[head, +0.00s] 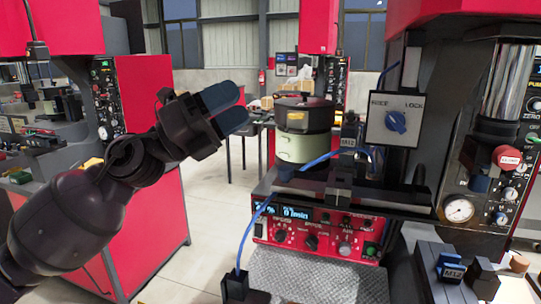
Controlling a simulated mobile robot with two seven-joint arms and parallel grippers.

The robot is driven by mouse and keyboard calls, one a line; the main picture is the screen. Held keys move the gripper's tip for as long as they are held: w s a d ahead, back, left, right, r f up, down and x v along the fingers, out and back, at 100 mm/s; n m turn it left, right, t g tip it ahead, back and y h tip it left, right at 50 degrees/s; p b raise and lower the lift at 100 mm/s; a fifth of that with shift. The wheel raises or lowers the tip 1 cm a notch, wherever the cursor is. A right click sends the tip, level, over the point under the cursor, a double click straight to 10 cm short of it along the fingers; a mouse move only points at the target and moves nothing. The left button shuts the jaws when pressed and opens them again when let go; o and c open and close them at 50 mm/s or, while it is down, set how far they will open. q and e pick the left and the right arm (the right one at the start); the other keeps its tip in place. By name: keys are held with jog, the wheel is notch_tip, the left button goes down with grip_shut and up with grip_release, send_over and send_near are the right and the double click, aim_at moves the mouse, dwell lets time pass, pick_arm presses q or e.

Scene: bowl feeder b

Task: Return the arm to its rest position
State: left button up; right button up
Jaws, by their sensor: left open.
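My left gripper (232,108) is raised at the left-centre of the head view, with blue-grey fingers pointing right. No object shows between the fingers. My left arm comes in from the lower left and is bent up, clear of the bench. The bowl feeder (304,130), with a dark top and a pale green lower body, stands just right of the fingertips in the picture; how far apart they are in depth I cannot tell. My right gripper is not in the view.
A red control box (312,237) with knobs and a lit display sits below the feeder. A FREE/LOCK switch panel (396,120) and a gauge (459,210) are at right. A blue cable (252,228) hangs in front. Red machines stand left; floor shows between.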

pick_arm(q)
jog(key=w+a+f+n+t+y, duration=0.2)
jog(key=a+f+n+t+y, duration=0.3)
jog(key=f+n, duration=0.5)
jog(key=w+a+f+n+t+y, duration=0.1)
jog(key=a+f+n+t+y, duration=0.4)
jog(key=f+n, duration=0.5)
jog(key=w+a+f+n+t+y, duration=0.2)
jog(key=a+f+n+t+y, duration=0.15)
jog(key=f+n+y, duration=0.5)
jog(key=s+a+f+n+g+y, duration=0.15)
jog(key=s+f+n, duration=0.25)
jog(key=f, duration=0.5)
jog(key=s+a+f+n+g, duration=0.3)
jog(key=s+f+n, duration=0.15)
jog(key=f, duration=0.35)
jog(key=s+a+f+n+g+y, duration=0.1)
jog(key=s+f+g, duration=0.1)
jog(key=s+f, duration=0.5)
jog(key=s+a+f+n+g+y, duration=0.1)
jog(key=s+a+f+n+g, duration=0.1)
jog(key=s+f, duration=0.6)
jog(key=s, duration=0.3)
jog(key=shift+s+a+y, duration=0.25)
jog(key=shift+s+y, duration=0.05)
jog(key=shift+s, duration=0.05)
